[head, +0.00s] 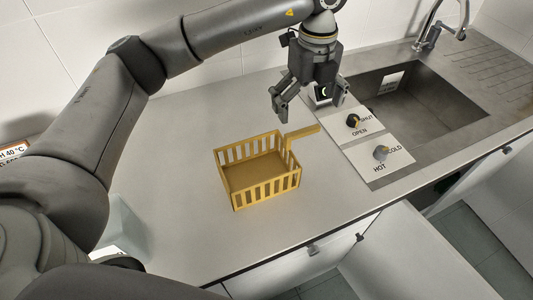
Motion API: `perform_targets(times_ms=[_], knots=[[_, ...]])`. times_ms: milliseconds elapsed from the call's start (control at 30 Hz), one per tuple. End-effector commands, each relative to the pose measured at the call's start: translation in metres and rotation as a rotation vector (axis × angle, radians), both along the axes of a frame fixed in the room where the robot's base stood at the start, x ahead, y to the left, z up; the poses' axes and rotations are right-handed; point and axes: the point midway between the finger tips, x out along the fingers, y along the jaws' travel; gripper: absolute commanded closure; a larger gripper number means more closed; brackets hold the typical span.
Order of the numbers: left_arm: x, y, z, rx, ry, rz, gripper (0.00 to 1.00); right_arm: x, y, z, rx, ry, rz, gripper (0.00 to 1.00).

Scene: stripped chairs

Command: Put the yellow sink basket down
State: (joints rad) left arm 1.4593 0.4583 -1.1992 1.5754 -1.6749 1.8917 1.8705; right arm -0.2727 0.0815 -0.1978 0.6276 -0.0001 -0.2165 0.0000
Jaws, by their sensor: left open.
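The yellow sink basket (262,192) sits upright on the grey counter, left of the sink. It has slatted sides, looks empty, and a flat hook or handle sticks out from its upper right corner. My left gripper (297,112) is open and empty. It points down just beyond the basket's handle in the picture, with its fingers apart; I cannot tell the exact gap between them and the handle. My right gripper is not in view.
The sink (405,112) with a faucet (440,28) is at the right. A white panel with two knobs, open/shut (353,121) and hot/cold (381,153), lies between basket and sink.

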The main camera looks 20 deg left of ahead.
Motion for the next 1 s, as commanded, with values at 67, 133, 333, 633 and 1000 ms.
perform_targets(times_ms=[67,133,333,633,1000], knots=[[-0.001,0.001,-0.012,0.001,0.004,0.0,0.0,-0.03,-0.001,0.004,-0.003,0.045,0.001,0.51],[0.0,0.0,-0.022,0.0,0.003,0.001,0.0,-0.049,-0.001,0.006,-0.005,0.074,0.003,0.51],[0.0,0.001,-0.037,0.0,0.003,0.0,0.0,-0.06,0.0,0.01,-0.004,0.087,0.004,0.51],[0.003,0.001,-0.076,0.001,0.003,0.001,0.0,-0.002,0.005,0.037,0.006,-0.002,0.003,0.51],[0.003,0.001,-0.088,0.001,-0.001,0.0,0.04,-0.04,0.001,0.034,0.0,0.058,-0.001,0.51]])
